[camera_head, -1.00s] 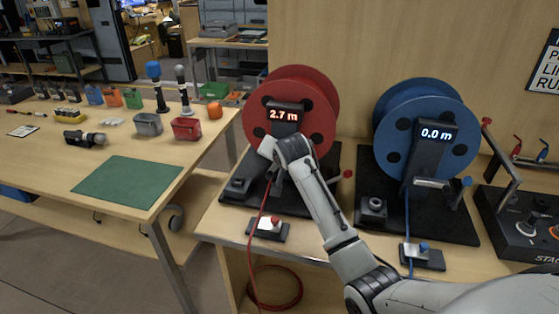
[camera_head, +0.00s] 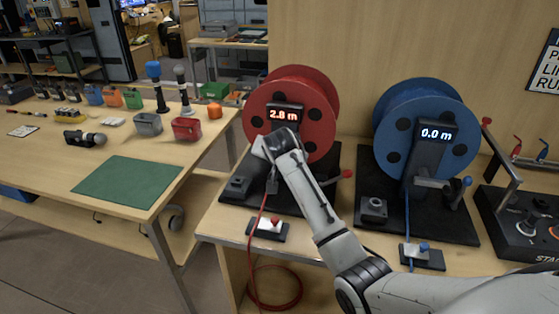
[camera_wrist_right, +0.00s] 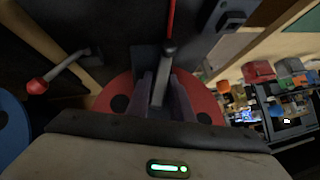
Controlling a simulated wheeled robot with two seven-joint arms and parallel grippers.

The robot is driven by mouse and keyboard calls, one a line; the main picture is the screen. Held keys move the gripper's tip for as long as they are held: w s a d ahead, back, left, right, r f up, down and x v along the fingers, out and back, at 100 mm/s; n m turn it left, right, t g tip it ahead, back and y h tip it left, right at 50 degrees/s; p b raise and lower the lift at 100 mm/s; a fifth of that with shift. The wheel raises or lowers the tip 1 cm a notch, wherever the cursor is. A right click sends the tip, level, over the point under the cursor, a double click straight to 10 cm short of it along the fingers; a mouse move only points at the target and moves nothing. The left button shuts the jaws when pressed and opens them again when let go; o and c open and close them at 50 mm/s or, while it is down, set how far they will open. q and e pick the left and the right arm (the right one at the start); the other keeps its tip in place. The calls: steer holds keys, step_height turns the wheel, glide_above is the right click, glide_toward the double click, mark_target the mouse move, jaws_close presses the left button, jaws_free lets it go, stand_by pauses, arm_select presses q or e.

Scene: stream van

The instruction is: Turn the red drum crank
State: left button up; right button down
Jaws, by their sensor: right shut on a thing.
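The red drum (camera_head: 322,100) stands on a dark base on the bench, its display (camera_head: 284,115) reading 2.8 m. It also shows in the wrist view (camera_wrist_right: 114,97). My right gripper (camera_head: 271,184) is in front of the drum's lower left part. In the wrist view, my right gripper's fingers (camera_wrist_right: 163,100) are shut on the grey crank handle (camera_wrist_right: 168,50). The crank is mostly hidden by my right arm in the head view. A red cable (camera_head: 261,215) runs down from the drum. My left gripper is not in view.
A red-knobbed lever (camera_head: 346,174) sticks out right of the red drum. A blue drum (camera_head: 415,105) reading 0.0 m stands to the right. A table (camera_head: 95,222) with a green mat (camera_head: 127,181) is left.

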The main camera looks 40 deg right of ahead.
steer(key=shift+f+n+g+h, duration=0.1)
steer(key=shift+n+g+h, duration=0.3)
steer(key=shift+g, duration=0.3)
stand_by(2.2)
steer(key=c, duration=1.7)
jaws_free()
steer(key=v, duration=1)
steer(key=shift+s+a+b, duration=0.15)
steer(key=shift+b, duration=0.15)
